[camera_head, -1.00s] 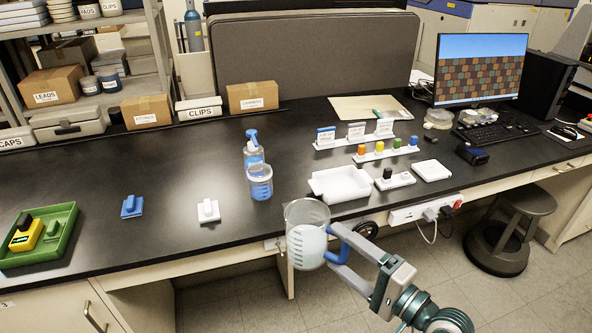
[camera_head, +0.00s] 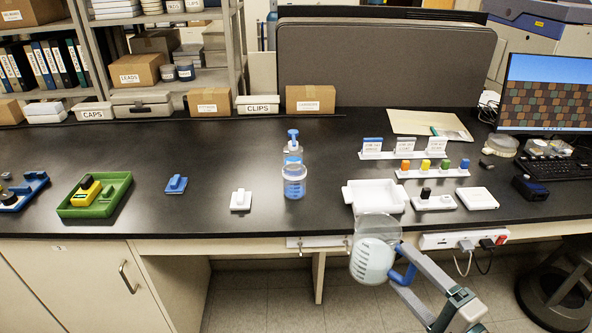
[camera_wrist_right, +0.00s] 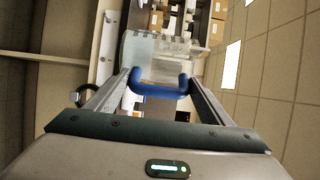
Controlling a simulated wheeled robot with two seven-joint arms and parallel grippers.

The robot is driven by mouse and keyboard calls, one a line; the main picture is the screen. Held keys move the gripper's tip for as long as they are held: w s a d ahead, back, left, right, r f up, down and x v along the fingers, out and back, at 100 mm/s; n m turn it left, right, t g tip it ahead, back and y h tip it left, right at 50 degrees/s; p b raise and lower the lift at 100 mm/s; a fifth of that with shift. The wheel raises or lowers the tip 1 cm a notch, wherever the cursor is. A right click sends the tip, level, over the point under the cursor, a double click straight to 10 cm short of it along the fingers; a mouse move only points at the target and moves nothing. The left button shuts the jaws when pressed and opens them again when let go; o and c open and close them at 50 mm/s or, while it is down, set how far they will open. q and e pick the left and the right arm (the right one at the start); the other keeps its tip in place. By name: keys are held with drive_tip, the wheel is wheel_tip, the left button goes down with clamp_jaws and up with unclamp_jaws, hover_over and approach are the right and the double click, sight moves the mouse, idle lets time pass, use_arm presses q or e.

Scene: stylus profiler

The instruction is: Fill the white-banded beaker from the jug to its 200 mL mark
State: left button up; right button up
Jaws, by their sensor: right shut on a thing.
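The clear jug (camera_head: 372,258) with a blue handle holds pale liquid and hangs in front of the bench edge in the head view. It looks slightly tilted. My right gripper (camera_head: 402,273) is shut on its handle; the handle (camera_wrist_right: 160,88) also shows between the fingers in the right wrist view. A clear beaker (camera_head: 294,184) with blue on it stands on the bench directly in front of a pump bottle, left of and beyond the jug. I cannot make out a white band on it, nor its marks. My left gripper is not in view.
A white tray (camera_head: 374,197) stands on the bench just behind the jug. A small white block (camera_head: 241,199), a blue block (camera_head: 176,184) and a green tray (camera_head: 75,207) lie to the left. The pump bottle (camera_head: 292,150) stands behind the beaker. A power strip (camera_head: 464,239) is on the bench front.

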sight(384, 237)
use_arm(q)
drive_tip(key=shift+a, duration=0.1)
